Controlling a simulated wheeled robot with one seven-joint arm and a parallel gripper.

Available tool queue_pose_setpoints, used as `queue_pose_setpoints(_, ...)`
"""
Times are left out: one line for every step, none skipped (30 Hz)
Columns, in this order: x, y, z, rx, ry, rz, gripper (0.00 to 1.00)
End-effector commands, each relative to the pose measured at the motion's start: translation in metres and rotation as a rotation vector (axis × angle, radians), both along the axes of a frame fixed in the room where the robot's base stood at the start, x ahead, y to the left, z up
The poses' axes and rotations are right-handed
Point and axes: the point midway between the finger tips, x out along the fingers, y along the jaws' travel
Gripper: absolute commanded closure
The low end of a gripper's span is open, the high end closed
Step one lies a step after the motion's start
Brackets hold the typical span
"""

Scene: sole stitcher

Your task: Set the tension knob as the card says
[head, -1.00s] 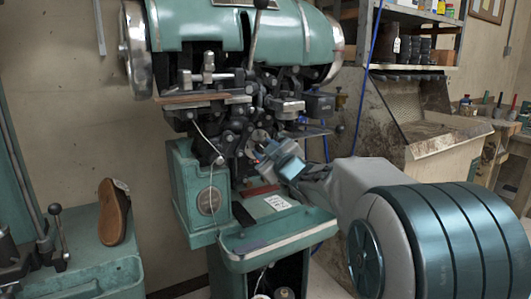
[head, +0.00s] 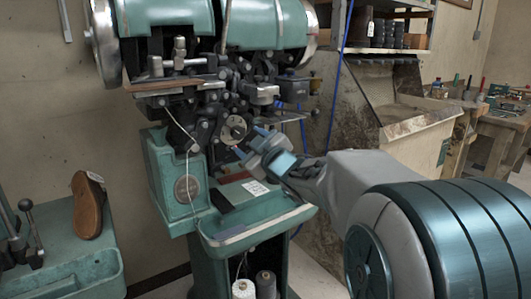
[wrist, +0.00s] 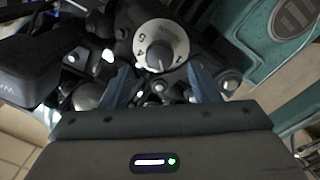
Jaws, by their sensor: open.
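The tension knob (wrist: 160,55) is dark and sits on a pale round dial (wrist: 174,27) with printed digits; 5, 4 and 1 show in the wrist view. Its exact setting is hard to tell. In the head view the dial (head: 234,129) is on the front of the green stitcher. The white card (head: 256,188) lies below it on the machine; its text is too small to read. My gripper (head: 250,141) is open in front of the knob, to its lower right. In the wrist view its blue fingers (wrist: 160,74) stand either side below the knob, apart from it.
Dark linkages (head: 205,100) crowd around the dial. A green tray-like shelf (head: 290,217) juts out below. A brown shoe sole (head: 88,205) stands on a green bench at left. Thread spools (head: 266,284) stand under the shelf. A workbench with tools (head: 500,120) is at far right.

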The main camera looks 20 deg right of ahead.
Motion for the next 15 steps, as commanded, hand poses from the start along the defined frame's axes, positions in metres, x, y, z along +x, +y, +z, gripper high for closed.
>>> queue_pose_setpoints(-0.013,-0.004,0.001,0.001,-0.002,-0.002,0.44)
queue_pose_setpoints(-0.019,-0.005,0.001,0.001,-0.002,-0.001,0.44)
queue_pose_setpoints(-0.028,-0.007,0.001,0.000,-0.002,-0.001,0.44)
queue_pose_setpoints(-0.034,-0.009,0.000,0.000,-0.001,-0.002,0.44)
queue_pose_setpoints(-0.040,-0.011,0.000,0.000,-0.003,-0.002,0.44)
queue_pose_setpoints(-0.047,-0.013,-0.001,-0.001,-0.001,-0.002,0.44)
queue_pose_setpoints(-0.052,-0.014,-0.001,0.000,-0.002,-0.001,0.44)
queue_pose_setpoints(-0.057,-0.016,-0.002,0.000,-0.001,-0.002,0.44)
queue_pose_setpoints(-0.063,-0.017,-0.002,0.000,-0.001,-0.002,0.44)
queue_pose_setpoints(-0.067,-0.018,-0.002,-0.001,-0.001,-0.001,0.44)
queue_pose_setpoints(-0.070,-0.019,-0.002,-0.001,-0.001,-0.001,0.44)
queue_pose_setpoints(-0.074,-0.020,-0.003,-0.001,-0.002,0.000,0.44)
queue_pose_setpoints(-0.077,-0.021,-0.003,-0.001,-0.002,0.000,0.44)
queue_pose_setpoints(-0.079,-0.021,-0.003,-0.001,-0.001,0.001,0.44)
queue_pose_setpoints(-0.081,-0.021,-0.004,-0.001,-0.001,0.001,0.44)
